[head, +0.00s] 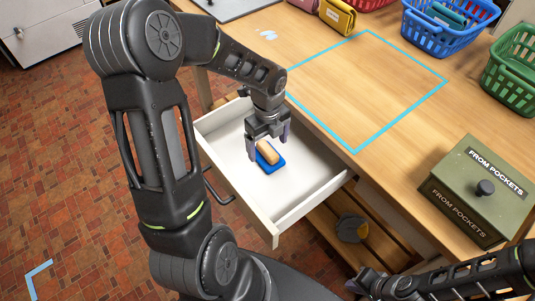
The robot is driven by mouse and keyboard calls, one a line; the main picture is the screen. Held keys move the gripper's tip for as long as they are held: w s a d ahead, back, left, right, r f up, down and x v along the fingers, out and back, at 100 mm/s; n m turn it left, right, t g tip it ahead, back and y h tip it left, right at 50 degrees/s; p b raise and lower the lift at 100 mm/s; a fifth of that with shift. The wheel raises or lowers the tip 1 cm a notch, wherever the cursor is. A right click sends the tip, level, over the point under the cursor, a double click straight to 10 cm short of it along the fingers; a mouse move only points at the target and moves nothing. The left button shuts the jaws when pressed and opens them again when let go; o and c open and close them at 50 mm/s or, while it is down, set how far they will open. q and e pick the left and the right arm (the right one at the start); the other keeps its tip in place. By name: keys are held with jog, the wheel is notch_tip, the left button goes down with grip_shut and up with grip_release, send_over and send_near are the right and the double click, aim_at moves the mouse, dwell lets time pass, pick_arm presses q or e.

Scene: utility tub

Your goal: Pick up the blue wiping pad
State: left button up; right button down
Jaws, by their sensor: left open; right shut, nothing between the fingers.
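The blue wiping pad (272,166) lies in the open white drawer (300,190), with a tan, rounded block on top of it. My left gripper (268,151) points down over the pad, open, with its fingers on either side of the tan block. I cannot tell whether the fingers touch the pad or the block. My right gripper (362,284) is shut and empty at the bottom of the view, below the table's front edge.
The wooden table (400,125) carries a cyan outlined square with clear room inside. A green box (475,190) marked "FROM POCKETS" stands at the right. Blue (445,32) and green (508,80) baskets stand at the back. A grey round item (351,229) lies on the lower shelf.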

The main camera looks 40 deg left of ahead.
aim_at(267, 149)
pick_arm(q)
notch_tip(267, 149, down, 4)
jog(key=shift+f, duration=0.2)
dwell(0.5)
jog(key=c, duration=1.5)
